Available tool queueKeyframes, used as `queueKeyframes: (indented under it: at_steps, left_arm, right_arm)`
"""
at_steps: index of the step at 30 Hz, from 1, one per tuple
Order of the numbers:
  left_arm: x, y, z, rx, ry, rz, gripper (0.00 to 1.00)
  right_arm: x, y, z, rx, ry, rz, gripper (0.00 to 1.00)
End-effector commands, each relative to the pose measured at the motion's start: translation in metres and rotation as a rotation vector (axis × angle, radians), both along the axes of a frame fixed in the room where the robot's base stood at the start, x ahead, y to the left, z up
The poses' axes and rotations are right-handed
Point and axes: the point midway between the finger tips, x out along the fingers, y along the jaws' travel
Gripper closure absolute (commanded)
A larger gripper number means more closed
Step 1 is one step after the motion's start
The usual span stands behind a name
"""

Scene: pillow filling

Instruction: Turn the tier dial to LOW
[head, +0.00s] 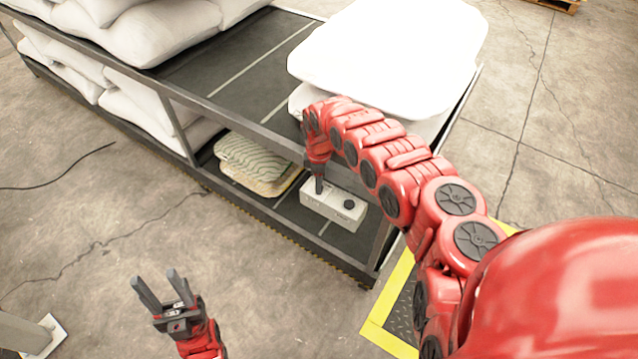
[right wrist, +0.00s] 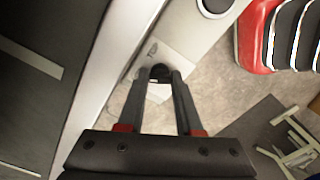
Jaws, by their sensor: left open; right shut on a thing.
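A pale control box (head: 325,209) sits on the lower shelf of the rack, with a round black dial (head: 349,204) on its right part. My right gripper (head: 319,189) reaches down to the left part of the box. In the right wrist view its fingertips (right wrist: 159,76) are shut on a second, dark dial (right wrist: 160,71), mostly hidden between them. The free dial also shows at the top of that view (right wrist: 214,5). The dial markings are too small to read. My left gripper (head: 158,280) is open and empty above the floor, away from the rack.
The upper shelf (head: 225,70) holds stacked white pillows (head: 150,35) at the left and a large white stack (head: 390,50) at the right. A patterned stack (head: 258,160) lies left of the box. Floor in front is mostly clear.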

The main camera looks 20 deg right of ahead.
Motion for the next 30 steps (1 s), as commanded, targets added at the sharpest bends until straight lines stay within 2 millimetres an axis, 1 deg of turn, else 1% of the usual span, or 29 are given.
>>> queueKeyframes:
  at_steps: [6, 12, 28, 29, 30]
  left_arm:
    - [0.0000, 0.0000, -0.0042, 0.000, 0.000, 0.000, 0.50]
    - [0.0000, 0.0000, -0.0055, 0.000, 0.000, 0.000, 0.50]
    - [0.0000, 0.0000, -0.0058, 0.000, 0.000, 0.000, 0.50]
    - [-0.0001, 0.0000, -0.0058, 0.000, 0.000, 0.000, 0.50]
    - [-0.0001, 0.0000, -0.0058, 0.000, 0.000, 0.000, 0.50]
  right_arm:
    - [0.0009, -0.0012, -0.0002, 0.000, -0.002, 0.119, 1.00]
    - [0.0009, -0.0007, 0.0003, 0.000, -0.002, 0.182, 1.00]
    - [0.0008, -0.0006, 0.0007, -0.001, -0.002, 0.208, 1.00]
    - [0.0008, -0.0006, 0.0007, -0.001, -0.002, 0.208, 0.64]
    - [0.0008, -0.0006, 0.0007, -0.001, -0.002, 0.208, 0.57]
